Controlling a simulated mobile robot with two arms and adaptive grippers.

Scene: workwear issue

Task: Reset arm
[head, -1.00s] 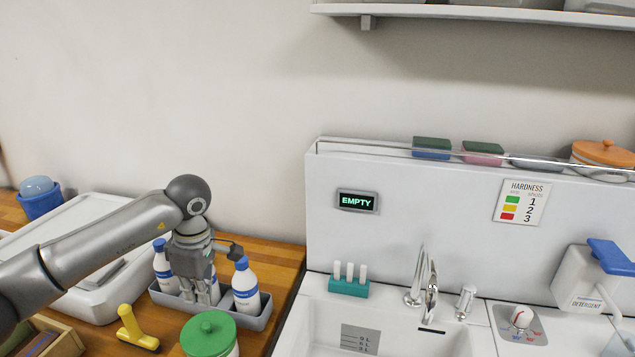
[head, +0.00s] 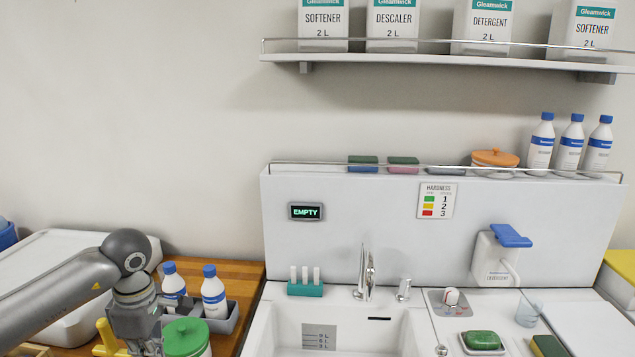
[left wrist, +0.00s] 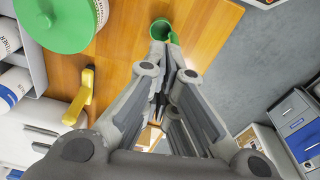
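My left gripper (head: 140,345) hangs low at the bottom left of the head view, in front of the grey bottle tray and left of the green-lidded jar. Its fingertips are cut off or hard to see there. In the left wrist view the two fingers of my left gripper (left wrist: 168,62) come together, with nothing visible held between them. A small green cup (left wrist: 160,30) shows past the fingertips. My right gripper is in neither view.
The grey tray (head: 228,322) holds white bottles (head: 214,295). A green-lidded jar (head: 186,342) and a yellow tool (left wrist: 82,95) are close to the gripper. The sink (head: 275,330) lies to the right. Wooden counter (left wrist: 115,45) is bare beside the gripper.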

